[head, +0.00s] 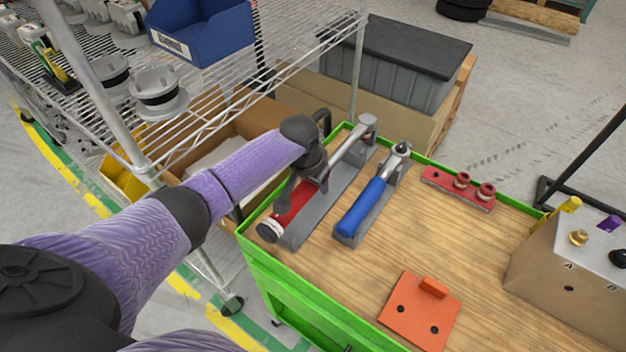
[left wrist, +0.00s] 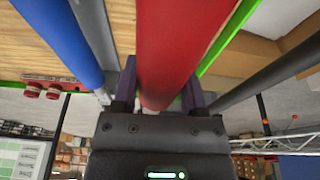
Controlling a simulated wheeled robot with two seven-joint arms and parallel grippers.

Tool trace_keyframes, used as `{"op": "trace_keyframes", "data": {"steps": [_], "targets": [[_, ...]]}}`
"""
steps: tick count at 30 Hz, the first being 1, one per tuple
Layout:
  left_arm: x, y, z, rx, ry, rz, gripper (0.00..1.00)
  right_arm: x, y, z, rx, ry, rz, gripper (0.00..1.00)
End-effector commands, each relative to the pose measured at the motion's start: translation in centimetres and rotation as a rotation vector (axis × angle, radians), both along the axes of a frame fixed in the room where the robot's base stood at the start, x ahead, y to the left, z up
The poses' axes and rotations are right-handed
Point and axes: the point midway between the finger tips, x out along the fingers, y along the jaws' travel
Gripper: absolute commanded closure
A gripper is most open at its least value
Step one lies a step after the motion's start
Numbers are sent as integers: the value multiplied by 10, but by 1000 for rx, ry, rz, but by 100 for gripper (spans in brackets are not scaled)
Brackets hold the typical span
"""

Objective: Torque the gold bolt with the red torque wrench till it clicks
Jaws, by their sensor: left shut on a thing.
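The red torque wrench (head: 294,205) lies in its grey holder at the left end of the green-edged cart. My left gripper (head: 307,182) is shut on its red handle, which also fills the middle of the left wrist view (left wrist: 178,45) between the two fingers (left wrist: 160,95). The wrench's metal head (head: 367,122) points to the back of the cart. The gold bolt (head: 578,237) stands on the grey top of the chassis box (head: 540,260) at the right, near the letter A, well apart from the wrench. My right gripper is not in view.
A blue-handled wrench (head: 362,207) lies in a holder just right of the red one. A red block with two round parts (head: 460,188) is at the back. An orange plate (head: 419,311) lies in front. A wire shelf (head: 215,110) stands at left. Bare wood fills the cart's middle.

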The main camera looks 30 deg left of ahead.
Motion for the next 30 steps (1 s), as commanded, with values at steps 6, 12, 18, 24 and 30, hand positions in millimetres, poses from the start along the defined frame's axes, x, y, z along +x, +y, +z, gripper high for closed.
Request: {"op": "trace_keyframes", "data": {"steps": [6,12,18,24,30], "targets": [[1,0,24,-2,-4,0,100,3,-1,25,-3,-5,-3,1],[1,0,22,-1,-3,0,100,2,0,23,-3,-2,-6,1],[2,-3,29,-4,-8,3,100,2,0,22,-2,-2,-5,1],[0,-28,74,-22,-19,40,100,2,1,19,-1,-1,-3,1],[-33,-57,129,-29,-15,90,100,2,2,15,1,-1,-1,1]]}}
